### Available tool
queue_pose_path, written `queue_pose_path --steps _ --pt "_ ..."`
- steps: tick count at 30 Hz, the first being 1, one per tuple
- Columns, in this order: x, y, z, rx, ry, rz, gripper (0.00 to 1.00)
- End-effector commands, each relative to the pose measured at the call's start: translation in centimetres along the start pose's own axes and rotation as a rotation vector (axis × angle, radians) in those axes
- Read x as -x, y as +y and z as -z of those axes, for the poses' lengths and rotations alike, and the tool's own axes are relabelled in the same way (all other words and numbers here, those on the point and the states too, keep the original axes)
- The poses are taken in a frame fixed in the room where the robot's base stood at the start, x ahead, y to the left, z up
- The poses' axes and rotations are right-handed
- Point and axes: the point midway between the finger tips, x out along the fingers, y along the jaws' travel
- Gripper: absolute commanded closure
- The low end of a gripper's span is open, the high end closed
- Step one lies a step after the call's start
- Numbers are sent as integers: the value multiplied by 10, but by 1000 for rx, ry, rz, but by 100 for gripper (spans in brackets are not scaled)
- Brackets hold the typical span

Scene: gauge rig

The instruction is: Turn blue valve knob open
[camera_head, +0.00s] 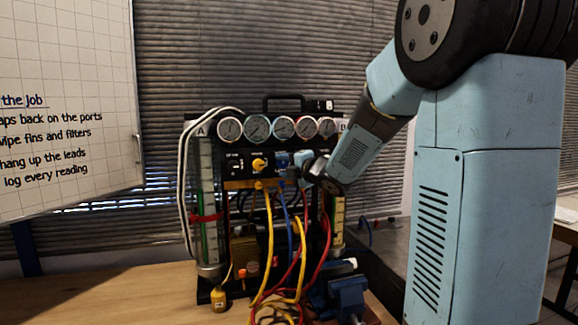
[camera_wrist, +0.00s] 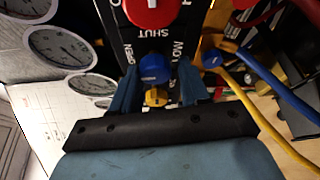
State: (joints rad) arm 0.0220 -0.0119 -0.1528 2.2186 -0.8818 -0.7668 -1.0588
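The blue valve knob (camera_wrist: 154,68) is on the dark front panel of the gauge rig, between a red knob (camera_wrist: 147,10) and a yellow knob (camera_wrist: 156,97) in the wrist view. My gripper (camera_wrist: 157,78) is open, with one finger on each side of the blue knob and gaps showing between. I cannot tell how deep the knob sits between the fingertips. In the head view my gripper (camera_head: 306,166) is at the right part of the panel, close to the blue valve (camera_head: 282,160). My wrist hides the panel's right end there.
A row of several round gauges (camera_head: 284,127) runs above the panel. Yellow, blue and red hoses (camera_head: 268,235) hang in front below it. The rig stands on a wooden bench (camera_head: 130,295). A blue vise (camera_head: 347,295) is at lower right, and a whiteboard (camera_head: 70,60) at left.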

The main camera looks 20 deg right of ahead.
Motion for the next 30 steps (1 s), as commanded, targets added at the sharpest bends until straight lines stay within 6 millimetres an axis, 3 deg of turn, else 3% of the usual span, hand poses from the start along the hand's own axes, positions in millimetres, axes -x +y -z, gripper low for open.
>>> queue_pose_path --steps 6,17,30 --pt "0 1 -1 0 -2 -2 39" --pt "9 3 -3 0 -7 -5 39" --pt "88 1 -2 0 -7 -5 39"
